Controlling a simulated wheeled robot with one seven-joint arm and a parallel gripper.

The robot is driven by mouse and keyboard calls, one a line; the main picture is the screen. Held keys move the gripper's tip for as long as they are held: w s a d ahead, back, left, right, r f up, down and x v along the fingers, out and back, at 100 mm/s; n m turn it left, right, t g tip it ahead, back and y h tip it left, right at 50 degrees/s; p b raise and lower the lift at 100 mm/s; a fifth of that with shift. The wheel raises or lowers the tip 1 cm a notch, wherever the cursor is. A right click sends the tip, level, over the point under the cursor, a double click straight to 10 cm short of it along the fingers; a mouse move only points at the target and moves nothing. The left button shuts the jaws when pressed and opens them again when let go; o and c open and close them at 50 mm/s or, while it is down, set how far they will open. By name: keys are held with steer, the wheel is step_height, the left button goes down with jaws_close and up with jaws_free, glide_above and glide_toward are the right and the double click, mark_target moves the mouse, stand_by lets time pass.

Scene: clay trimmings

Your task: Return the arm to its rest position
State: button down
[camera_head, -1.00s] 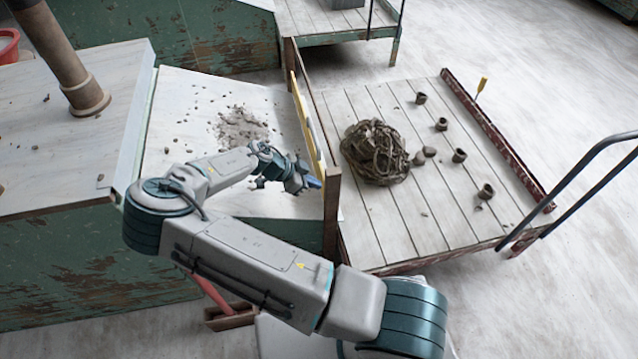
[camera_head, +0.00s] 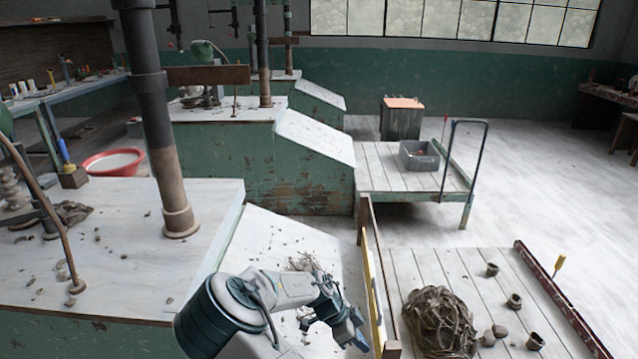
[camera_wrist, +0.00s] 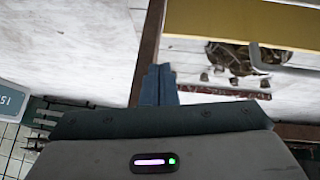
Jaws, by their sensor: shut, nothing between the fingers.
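My gripper (camera_head: 352,332) is over the sloped white board of the near bench in the head view, beside the upright board with a yellow edge (camera_head: 370,285). Its blue fingers are together with nothing between them. In the wrist view the closed fingers (camera_wrist: 158,85) point at the pale board, and the yellow strip (camera_wrist: 240,22) lies to their right. My arm is bent, with its elbow at the lower edge of the head view. The rest of the arm is out of frame.
Clay trimmings (camera_head: 305,262) lie on the sloped board. A slatted cart (camera_head: 455,270) to the right holds a dark tangled bundle (camera_head: 438,322) and several small cups. A thick post (camera_head: 165,150) stands on the left bench. Open floor (camera_head: 560,190) lies to the right.

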steer(key=s+d+r+n+t+y+p, duration=0.1)
steer(key=s+r+n, duration=0.4)
steer(key=r, duration=0.5)
steer(key=s+d+r+n+t+y+p, duration=0.1)
steer(key=s+r+n+t+y+p, duration=0.1)
steer(key=s+r+n, duration=0.4)
steer(key=s+d+r+n+t+y+p, duration=0.1)
steer(key=s+r+n+y, duration=0.3)
steer(key=s+r, duration=0.6)
step_height(320, 180, up, 6)
steer(key=shift+s+d+r+n+t+p, duration=0.25)
steer(key=shift+d+n+p, duration=0.25)
steer(key=shift+n, duration=0.6)
steer(key=shift+a, duration=0.1)
